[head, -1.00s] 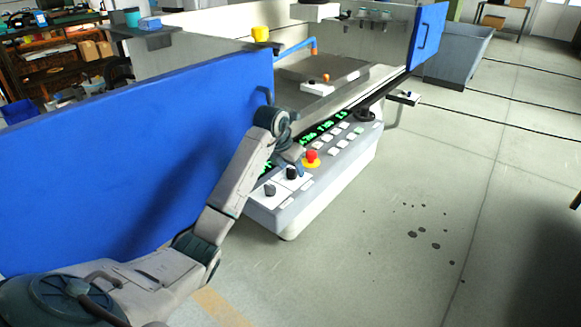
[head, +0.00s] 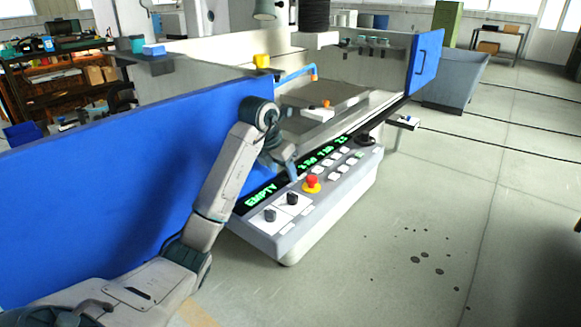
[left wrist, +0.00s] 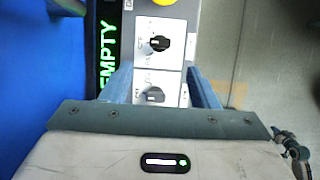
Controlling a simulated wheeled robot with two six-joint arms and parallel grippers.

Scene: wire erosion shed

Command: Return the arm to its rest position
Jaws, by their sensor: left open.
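My left arm (head: 222,178) comes in from the left, in front of the machine's blue panel. Its gripper (head: 290,171) points down above the control console (head: 310,222), clear of it, beside the red emergency button (head: 312,182). In the left wrist view the two blue-grey fingers (left wrist: 158,72) are apart with nothing held between them. Beyond them are two black knobs, the upper knob (left wrist: 159,43) and the lower knob (left wrist: 154,95), on white plates. A green "EMPTY" display (left wrist: 107,55) is at their left. My right gripper is not in view.
The large blue panel (head: 120,190) stands close behind my left arm. The machine's work table (head: 325,105) is behind the console. A grey bin (head: 455,80) stands at the back right. The floor (head: 440,200) to the right is clear, with some dark spots.

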